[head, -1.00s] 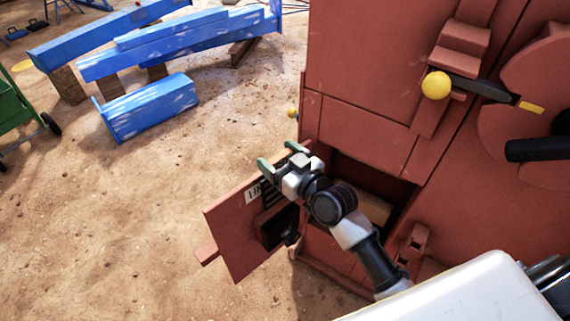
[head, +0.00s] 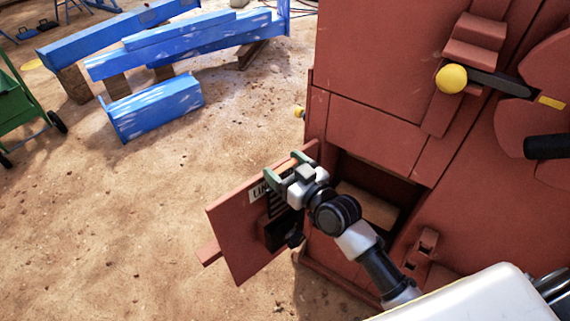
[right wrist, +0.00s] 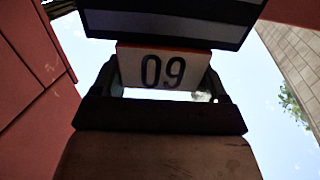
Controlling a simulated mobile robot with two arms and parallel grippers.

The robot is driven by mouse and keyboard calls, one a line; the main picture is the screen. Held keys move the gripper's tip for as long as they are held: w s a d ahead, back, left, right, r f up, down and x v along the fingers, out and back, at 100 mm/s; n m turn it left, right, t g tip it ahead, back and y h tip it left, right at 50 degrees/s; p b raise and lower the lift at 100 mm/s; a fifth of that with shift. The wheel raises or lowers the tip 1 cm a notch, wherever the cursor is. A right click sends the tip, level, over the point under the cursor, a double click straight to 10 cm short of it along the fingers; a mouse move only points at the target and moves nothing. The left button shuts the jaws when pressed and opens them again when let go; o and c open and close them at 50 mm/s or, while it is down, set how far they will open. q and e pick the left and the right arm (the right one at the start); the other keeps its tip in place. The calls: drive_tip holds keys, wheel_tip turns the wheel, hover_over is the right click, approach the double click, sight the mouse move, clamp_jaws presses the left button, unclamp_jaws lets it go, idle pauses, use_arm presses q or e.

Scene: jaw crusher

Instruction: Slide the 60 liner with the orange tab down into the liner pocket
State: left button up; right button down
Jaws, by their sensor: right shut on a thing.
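My right gripper (head: 287,169) has green fingertips and is at the top edge of an open red panel (head: 235,222) with a partly hidden "LIN" label. In the right wrist view, a white plate (right wrist: 163,70) sits between its two fingers, shut on the liner. The plate reads "09", which is "60" upside down, and has a thin red-orange edge. A black-and-white banded piece (right wrist: 170,22) lies just beyond it. In the head view the held liner is mostly hidden by the gripper and wrist. The pocket and the tab cannot be made out clearly. My left gripper is not in view.
The large red machine (head: 375,70) stands at the right, with a dark opening (head: 350,170) beside the panel and a yellow ball knob (head: 452,78) higher up. Blue beams (head: 190,45) on wooden blocks lie at the back left. The sandy ground left of the panel is clear.

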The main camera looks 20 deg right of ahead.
drive_tip(key=shift+f, duration=0.2)
drive_tip(key=shift+f+b, duration=0.45)
drive_tip(key=shift+b, duration=0.05)
drive_tip(key=shift+f+b, duration=1)
drive_tip(key=shift+f, duration=0.75)
